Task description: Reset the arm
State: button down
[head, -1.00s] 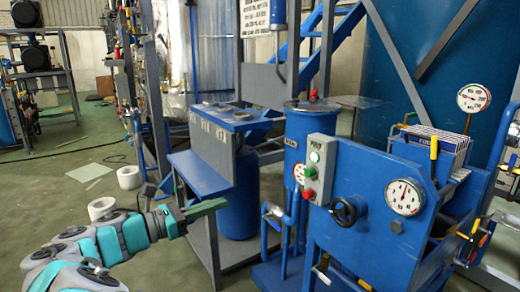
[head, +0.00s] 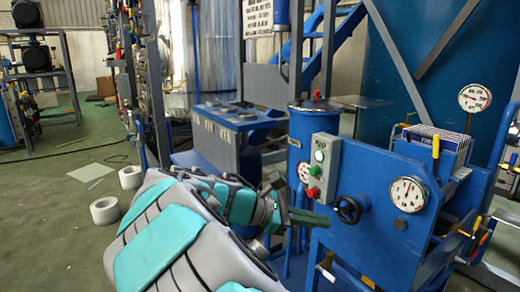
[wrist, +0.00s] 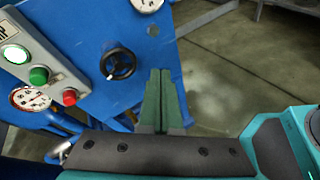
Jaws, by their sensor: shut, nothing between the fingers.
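My gripper (head: 308,218) shows in the head view just below the blue control cabinet's button box, with its green fingers together and empty. In the wrist view my gripper (wrist: 161,75) points at the lower part of the blue panel (wrist: 150,65), beside the black handwheel. I cannot tell whether the fingertips touch anything. My teal and grey arm fills the lower middle of the head view and hides the foot of the blue frame behind it.
The grey button box (head: 320,168) has green and red buttons. A black handwheel (head: 347,209) and a round gauge (head: 407,194) sit on the blue panel. A blue cylinder (head: 312,120) stands behind. White rolls (head: 105,210) lie on open floor at left.

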jog(key=s+d+f+m+g+y, duration=0.25)
jog(key=s+d+f+m, duration=0.2)
jog(key=s, duration=0.35)
jog(key=s+d+f+m+g+y, duration=0.2)
jog(key=s+d+f+m+y, duration=0.2)
jog(key=s+d, duration=0.3)
jog(key=s+a+f+m+y, duration=0.3)
jog(key=s+a+f, duration=0.1)
jog(key=s, duration=0.3)
jog(key=s+a+f+m+y, duration=0.3)
jog(key=s+a+m+y, duration=0.1)
jog(key=s, duration=0.4)
jog(key=shift+a+f, duration=0.35)
jog(key=shift+a, duration=0.1)
